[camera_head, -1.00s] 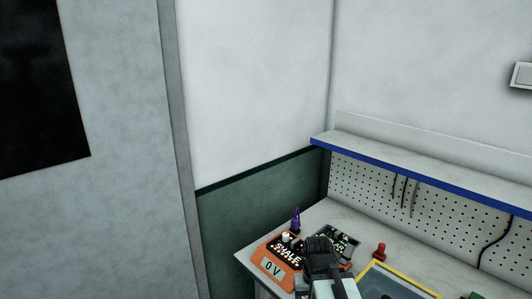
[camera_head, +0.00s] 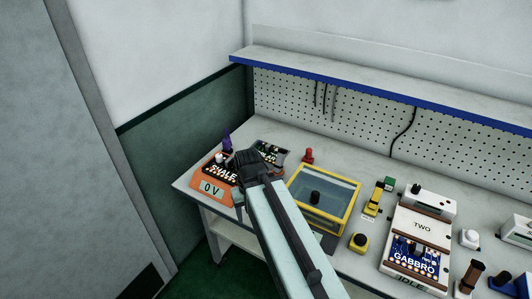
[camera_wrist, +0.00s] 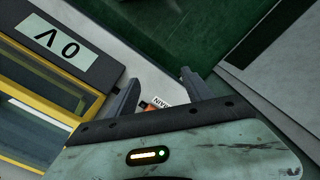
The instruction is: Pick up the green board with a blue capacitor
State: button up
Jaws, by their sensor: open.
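My gripper (camera_head: 243,162) is over the left end of the workbench, beside the orange unit marked SHALE (camera_head: 208,189). In the wrist view its two fingers (camera_wrist: 157,92) stand apart with nothing held between them. A dark tray with green board-like parts (camera_head: 271,149) lies just behind my gripper and is partly hidden by it. I cannot make out a blue capacitor on it. A blue board marked GABBRO (camera_head: 416,258) sits in the white machine marked TWO (camera_head: 424,226) at the right.
A yellow-framed glass-topped box (camera_head: 325,196) stands right of my arm. A red knob (camera_head: 308,156), a purple bottle-like item (camera_head: 227,140) and a small green block (camera_head: 388,183) are on the bench (camera_head: 285,130). A blue-edged shelf (camera_head: 370,82) overhangs the back.

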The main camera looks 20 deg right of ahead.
aim_at(269, 152)
jog(key=z, duration=0.4)
jog(key=k, duration=1.1)
jog(key=u, duration=0.55)
jog(key=i, duration=1.45)
jog(key=u, duration=1)
jog(key=k, duration=0.75)
jog(key=u, duration=0.15)
jog(key=i, duration=1.4)
jog(key=z, duration=0.05)
